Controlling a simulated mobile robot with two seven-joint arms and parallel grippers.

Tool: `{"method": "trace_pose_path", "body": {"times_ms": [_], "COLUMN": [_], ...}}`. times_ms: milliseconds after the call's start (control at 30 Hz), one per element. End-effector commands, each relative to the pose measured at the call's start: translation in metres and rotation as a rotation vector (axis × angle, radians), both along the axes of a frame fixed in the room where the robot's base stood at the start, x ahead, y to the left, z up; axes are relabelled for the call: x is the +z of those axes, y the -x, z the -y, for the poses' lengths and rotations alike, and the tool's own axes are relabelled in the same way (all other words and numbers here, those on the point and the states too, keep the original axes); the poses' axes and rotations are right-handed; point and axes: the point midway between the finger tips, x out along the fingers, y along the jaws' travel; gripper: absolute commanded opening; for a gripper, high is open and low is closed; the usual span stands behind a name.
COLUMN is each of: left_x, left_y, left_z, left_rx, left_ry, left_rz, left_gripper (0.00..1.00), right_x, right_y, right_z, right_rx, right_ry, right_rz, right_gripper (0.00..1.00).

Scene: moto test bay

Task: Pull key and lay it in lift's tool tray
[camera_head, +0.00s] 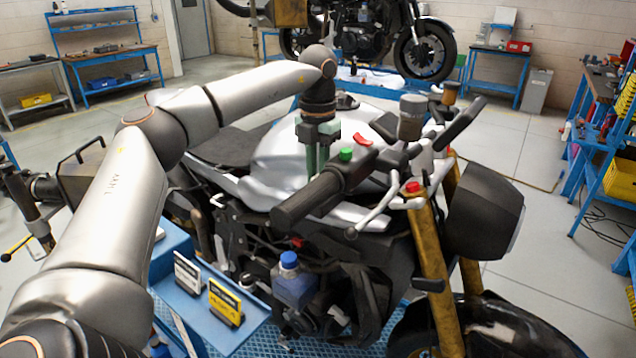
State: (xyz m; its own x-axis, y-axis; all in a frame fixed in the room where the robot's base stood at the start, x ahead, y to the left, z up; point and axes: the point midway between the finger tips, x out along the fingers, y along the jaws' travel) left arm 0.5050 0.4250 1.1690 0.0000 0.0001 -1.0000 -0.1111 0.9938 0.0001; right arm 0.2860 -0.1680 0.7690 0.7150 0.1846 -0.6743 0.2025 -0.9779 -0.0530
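My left arm reaches in from the left over the motorcycle (290,150). My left gripper (318,158) points down beside the tank, behind the near handlebar grip. Its greenish fingers show, but their tips are partly hidden, and I cannot tell whether they are apart or hold anything. I cannot clearly make out a key. A small red piece (362,139) lies by the handlebar centre, right of the gripper; it may be a key tag. The lift's blue tool tray (228,339) is at lower left, below my arm.
A white-and-black box (188,272) and a yellow-and-black box (225,303) stand in the tray. A blue-capped bottle (290,280) is right of it. The handlebar grip (310,198) and fork (435,270) crowd the bike's front. Blue workbenches line the walls.

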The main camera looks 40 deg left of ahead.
Motion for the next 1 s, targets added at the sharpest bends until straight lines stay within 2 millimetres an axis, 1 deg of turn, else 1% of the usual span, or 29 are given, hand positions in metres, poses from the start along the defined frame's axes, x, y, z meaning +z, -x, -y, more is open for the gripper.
{"method": "trace_pose_path", "body": {"times_ms": [167, 667, 1000], "left_x": [0.002, 0.022, 0.035], "left_y": [0.000, 0.000, -0.001], "left_z": [0.000, 0.000, 0.000], "left_rx": [0.000, 0.000, 0.000], "left_ry": [0.000, 0.001, 0.000], "left_rz": [0.001, 0.002, 0.002], "left_gripper": [0.00, 0.00, 0.00], "right_x": [0.001, 0.010, 0.009], "right_y": [0.000, 0.000, 0.000], "right_z": [0.000, 0.000, 0.000], "right_rx": [0.000, 0.000, 0.000], "right_ry": [0.000, 0.000, 0.000], "right_rz": [0.000, 0.000, 0.000], "right_gripper": [0.00, 0.00, 0.00]}}
